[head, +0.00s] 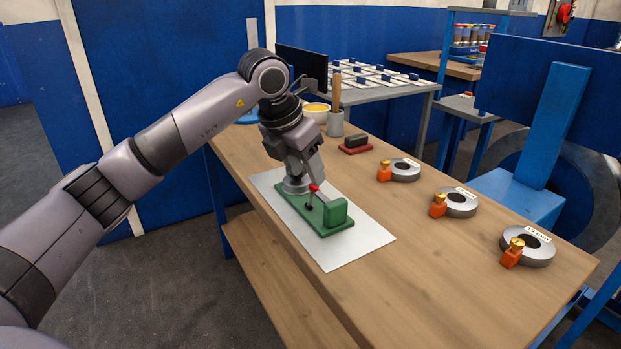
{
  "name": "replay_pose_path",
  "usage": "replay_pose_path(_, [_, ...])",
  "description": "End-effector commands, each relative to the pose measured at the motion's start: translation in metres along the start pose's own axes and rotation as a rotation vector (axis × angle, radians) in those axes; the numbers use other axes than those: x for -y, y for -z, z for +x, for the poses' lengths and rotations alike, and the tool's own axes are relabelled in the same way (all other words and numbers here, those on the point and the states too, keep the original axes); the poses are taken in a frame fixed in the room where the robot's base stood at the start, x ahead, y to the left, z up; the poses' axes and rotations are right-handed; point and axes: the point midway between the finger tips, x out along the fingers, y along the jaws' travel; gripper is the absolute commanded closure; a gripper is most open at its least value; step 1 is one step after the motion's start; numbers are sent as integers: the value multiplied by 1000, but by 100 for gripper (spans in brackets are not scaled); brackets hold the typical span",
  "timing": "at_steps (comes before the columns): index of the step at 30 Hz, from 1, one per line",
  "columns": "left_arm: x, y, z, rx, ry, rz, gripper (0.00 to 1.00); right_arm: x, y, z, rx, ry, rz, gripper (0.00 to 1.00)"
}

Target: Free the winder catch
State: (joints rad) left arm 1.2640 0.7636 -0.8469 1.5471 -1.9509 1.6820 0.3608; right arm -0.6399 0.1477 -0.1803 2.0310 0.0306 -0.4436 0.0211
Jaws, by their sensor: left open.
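The winder is a small device on a green base (350,239) on a light grey sheet on the wooden table. It has a green block (336,211) at its right end, a grey round part (294,186) at its left end, and a lever with a red tip (313,188) near the middle. I cannot tell which part is the catch. My left gripper (307,178) points down over the device, close to the red tip. It is open; its fingertips are small and partly hidden, and I cannot tell if they touch the lever. My right gripper is not in view.
Three grey rings (527,246) with orange bottles (512,253) stand along the table's right side. A dark block on a red pad (355,148), a grey cup with a wooden handle (335,122) and a yellow-filled bowl (316,110) are behind. The table front (430,290) is clear.

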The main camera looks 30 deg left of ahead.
Motion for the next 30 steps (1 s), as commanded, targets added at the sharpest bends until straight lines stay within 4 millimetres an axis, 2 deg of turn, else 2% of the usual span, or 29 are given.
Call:
replay_pose_path(1, [0, 1, 9, -4, 2, 0, 52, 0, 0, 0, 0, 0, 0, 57])
replay_pose_path(6, [1, 0, 28, -1, 2, 1, 52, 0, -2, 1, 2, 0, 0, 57])
replay_pose_path(16, [1, 0, 33, 0, 2, 2, 52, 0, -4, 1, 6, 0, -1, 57])
replay_pose_path(17, [1, 0, 33, 0, 2, 2, 55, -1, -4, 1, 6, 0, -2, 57])
replay_pose_path(21, [1, 0, 33, 0, 2, 2, 100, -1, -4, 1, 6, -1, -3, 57])
replay_pose_path(26, [1, 0, 32, -2, 2, 2, 100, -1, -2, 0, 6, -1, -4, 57])
replay_pose_path(30, [2, -4, 29, -33, -6, 3, 100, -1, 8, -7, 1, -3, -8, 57])
